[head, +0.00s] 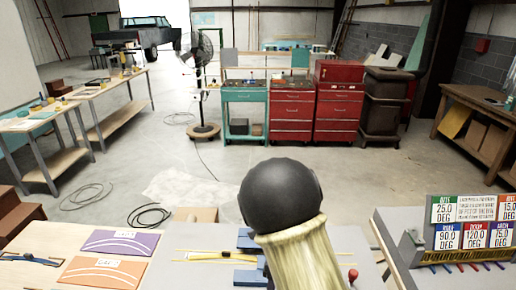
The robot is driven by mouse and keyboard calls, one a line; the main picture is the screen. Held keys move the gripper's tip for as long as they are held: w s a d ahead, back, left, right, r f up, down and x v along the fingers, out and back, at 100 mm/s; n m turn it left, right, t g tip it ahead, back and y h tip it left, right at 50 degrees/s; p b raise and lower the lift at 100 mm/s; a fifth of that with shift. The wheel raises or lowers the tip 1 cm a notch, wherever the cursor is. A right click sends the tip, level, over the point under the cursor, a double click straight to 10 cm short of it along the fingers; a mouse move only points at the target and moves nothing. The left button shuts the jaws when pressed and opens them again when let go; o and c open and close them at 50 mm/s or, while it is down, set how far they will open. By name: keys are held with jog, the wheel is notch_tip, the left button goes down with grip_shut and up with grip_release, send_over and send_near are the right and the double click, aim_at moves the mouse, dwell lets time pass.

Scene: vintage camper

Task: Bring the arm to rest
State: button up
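My gripper is not in view in the head picture, and I cannot see its fingers or anything held in them. A large dark rounded form on a pale yellow, streaked shaft rises from the bottom edge, right of the middle. It may be part of my own arm, but I cannot tell for certain. It stands in front of the near worktable (347,241) and hides part of its top.
On the near table lie a purple card (121,243), an orange card (102,271), a yellow strip (217,256) between blue blocks (249,239), and a red-knobbed lever (353,274). An angle display (470,222) stands right. Cables (150,215) lie on the open floor beyond.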

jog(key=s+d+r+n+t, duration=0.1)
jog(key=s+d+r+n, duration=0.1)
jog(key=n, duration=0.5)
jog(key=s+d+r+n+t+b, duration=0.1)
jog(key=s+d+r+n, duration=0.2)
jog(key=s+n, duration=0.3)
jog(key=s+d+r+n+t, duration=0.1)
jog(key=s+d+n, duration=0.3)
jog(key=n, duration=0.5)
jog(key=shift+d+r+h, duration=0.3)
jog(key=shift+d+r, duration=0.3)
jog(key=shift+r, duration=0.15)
